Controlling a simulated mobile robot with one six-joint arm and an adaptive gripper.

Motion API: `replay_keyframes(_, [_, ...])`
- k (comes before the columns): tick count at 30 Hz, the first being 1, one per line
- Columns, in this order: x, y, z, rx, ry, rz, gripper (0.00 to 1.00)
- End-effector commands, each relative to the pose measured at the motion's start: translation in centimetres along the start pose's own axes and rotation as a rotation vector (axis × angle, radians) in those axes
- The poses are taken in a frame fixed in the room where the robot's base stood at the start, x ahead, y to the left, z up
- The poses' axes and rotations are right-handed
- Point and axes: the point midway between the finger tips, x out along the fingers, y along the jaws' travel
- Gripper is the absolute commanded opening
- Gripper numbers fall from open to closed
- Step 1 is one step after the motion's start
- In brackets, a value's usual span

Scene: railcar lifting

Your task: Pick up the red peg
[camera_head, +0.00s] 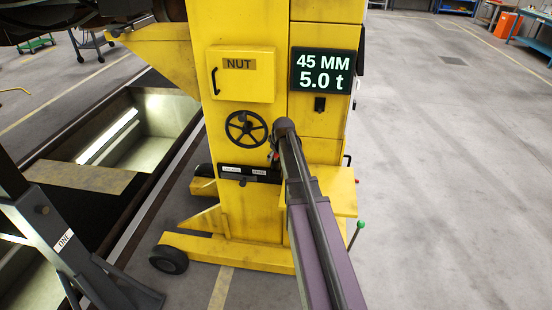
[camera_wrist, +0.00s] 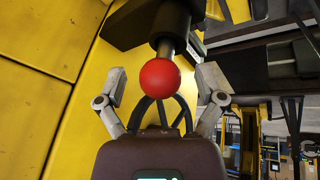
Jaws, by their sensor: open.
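The red peg shows in the wrist view as a round red knob (camera_wrist: 160,78) on a short metal shank that runs up into a dark block (camera_wrist: 140,22). My gripper (camera_wrist: 163,74) is open, with one grey finger on each side of the knob and a visible gap on both sides. I cannot tell how far ahead of the fingers the knob is. In the head view my arm reaches the front of the yellow lifting jack (camera_head: 250,212) and hides most of the gripper.
The jack carries a black handwheel (camera_head: 246,129), a NUT cover (camera_head: 241,75) and a display (camera_head: 323,71) reading 45 MM, 5.0 t. A yellow ledge (camera_head: 335,192) juts out beside my arm. A pit lies left; the floor (camera_head: 450,190) at right is clear.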

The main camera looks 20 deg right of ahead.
Motion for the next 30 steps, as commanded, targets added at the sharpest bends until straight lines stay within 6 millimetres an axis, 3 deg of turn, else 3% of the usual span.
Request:
replay_keyframes(10, [-0.01, 0.00, 0.01, 0.000, 0.000, 0.000, 0.87])
replay_keyframes(11, [-0.01, 0.00, 0.01, 0.000, 0.000, 0.000, 0.84])
replay_keyframes(19, [-0.01, 0.01, 0.02, 0.000, 0.000, 0.000, 0.04])
replay_keyframes(20, [-0.01, 0.01, 0.02, 0.000, 0.000, 0.000, 0.00])
replay_keyframes(30, [-0.06, 0.13, 0.06, 0.001, -0.001, 0.001, 0.00])
